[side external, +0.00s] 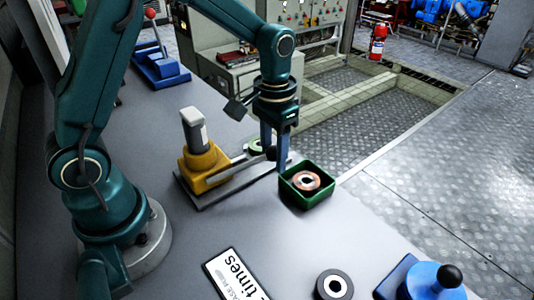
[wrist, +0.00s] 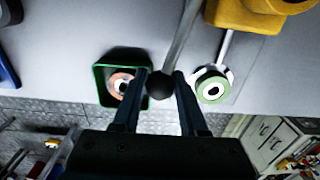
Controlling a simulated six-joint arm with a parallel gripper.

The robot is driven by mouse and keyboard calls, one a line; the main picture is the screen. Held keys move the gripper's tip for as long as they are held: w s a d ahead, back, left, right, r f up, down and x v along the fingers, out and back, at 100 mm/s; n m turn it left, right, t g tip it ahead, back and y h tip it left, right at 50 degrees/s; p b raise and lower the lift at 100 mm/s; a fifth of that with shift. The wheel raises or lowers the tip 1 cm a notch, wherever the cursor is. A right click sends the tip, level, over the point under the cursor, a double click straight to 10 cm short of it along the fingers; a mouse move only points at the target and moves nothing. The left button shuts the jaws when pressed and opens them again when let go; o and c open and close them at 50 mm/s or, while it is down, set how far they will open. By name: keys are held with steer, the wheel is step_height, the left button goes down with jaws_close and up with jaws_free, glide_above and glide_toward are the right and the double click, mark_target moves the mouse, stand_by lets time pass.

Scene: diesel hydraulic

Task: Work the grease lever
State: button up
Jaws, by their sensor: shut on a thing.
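The grease pump (side external: 203,168) is a yellow body with a grey and white cylinder on top, fixed to a grey plate on the bench. Its grease lever (side external: 232,170) is a slim metal bar running right from the body to a black ball knob (side external: 270,153). In the wrist view the lever (wrist: 181,38) comes down from the yellow body (wrist: 245,14) at top right to the knob (wrist: 160,85). My gripper (wrist: 160,80) is shut on the knob, one finger on each side. In the side view my gripper (side external: 275,150) points down at the lever's end.
A green tray (side external: 322,198) holding a copper-coloured ring (side external: 307,181) stands close right of my gripper. A green ring (side external: 256,146) sits just behind the lever. A printed sign (side external: 235,275), a dark ring (side external: 333,285) and a blue, black-knobbed device (side external: 432,283) lie nearer the front.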

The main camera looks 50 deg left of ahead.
steer(key=shift+f, duration=0.3)
steer(key=shift+r, duration=0.15)
steer(key=shift+s+r, duration=0.3)
steer(key=shift+r, duration=0.75)
steer(key=shift+s+r, duration=0.2)
steer(key=shift+r, duration=0.25)
steer(key=shift+s+r, duration=0.2)
steer(key=shift+r, duration=0.25)
